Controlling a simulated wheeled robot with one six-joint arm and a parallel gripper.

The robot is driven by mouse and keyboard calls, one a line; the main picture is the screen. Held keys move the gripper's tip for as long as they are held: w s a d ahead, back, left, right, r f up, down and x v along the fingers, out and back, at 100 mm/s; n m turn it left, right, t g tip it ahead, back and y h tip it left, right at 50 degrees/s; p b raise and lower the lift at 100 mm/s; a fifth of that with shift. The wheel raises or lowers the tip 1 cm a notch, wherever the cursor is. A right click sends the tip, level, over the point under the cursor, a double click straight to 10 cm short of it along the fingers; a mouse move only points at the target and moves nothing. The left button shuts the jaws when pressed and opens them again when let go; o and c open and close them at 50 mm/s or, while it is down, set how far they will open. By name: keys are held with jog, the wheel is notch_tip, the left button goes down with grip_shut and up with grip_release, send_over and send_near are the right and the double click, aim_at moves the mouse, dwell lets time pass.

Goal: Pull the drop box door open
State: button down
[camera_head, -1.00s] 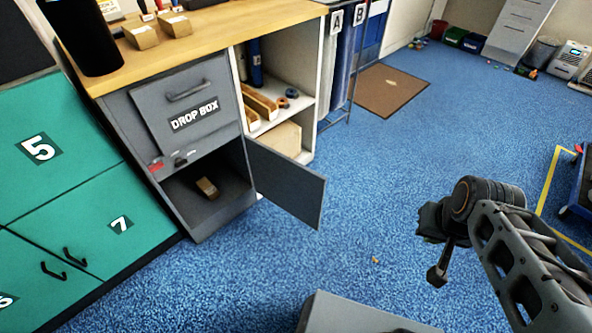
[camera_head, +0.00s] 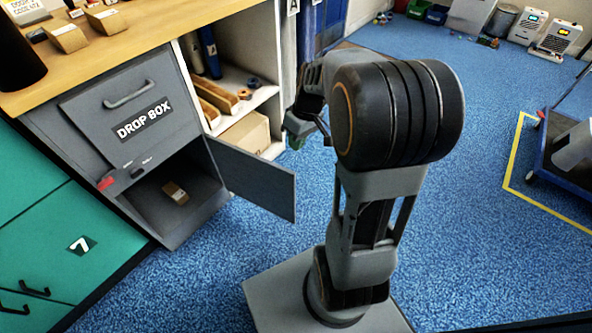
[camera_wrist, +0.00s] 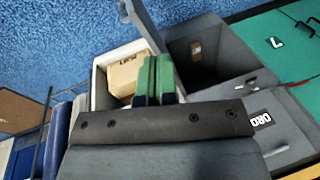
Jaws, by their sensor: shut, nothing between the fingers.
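The grey drop box cabinet stands under the wooden counter in the head view. Its upper front panel (camera_head: 150,125), labelled DROP BOX and fitted with a bar handle (camera_head: 129,94), looks closed. Below it, the lower door (camera_head: 252,178) is swung open to the right, and a small carton (camera_head: 175,193) lies inside the compartment. My gripper (camera_head: 296,138) is partly hidden by my arm, right of the cabinet and apart from it. The wrist view shows its green fingers (camera_wrist: 153,80) together and empty, in front of the open shelf; the labelled panel (camera_wrist: 276,125) is at lower right.
A white shelf (camera_head: 275,105) with a larger carton (camera_head: 245,137) and tubes stands right of the cabinet. Green lockers (camera_head: 60,240) are at left. A blue cart (camera_head: 565,165) stands inside yellow floor lines at right. Blue floor is clear between.

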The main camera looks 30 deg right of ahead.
jog(key=w+d+f+n+y, duration=0.4)
jog(key=w+d+f, duration=0.2)
jog(key=d+f, duration=0.6)
jog(key=s+a+f+b, duration=0.2)
jog(key=a+f+b, duration=0.2)
jog(key=a+f, duration=0.3)
jog(key=shift+a+f+t+b, duration=0.3)
jog(key=shift+a, duration=0.75)
jog(key=shift+s, duration=0.1)
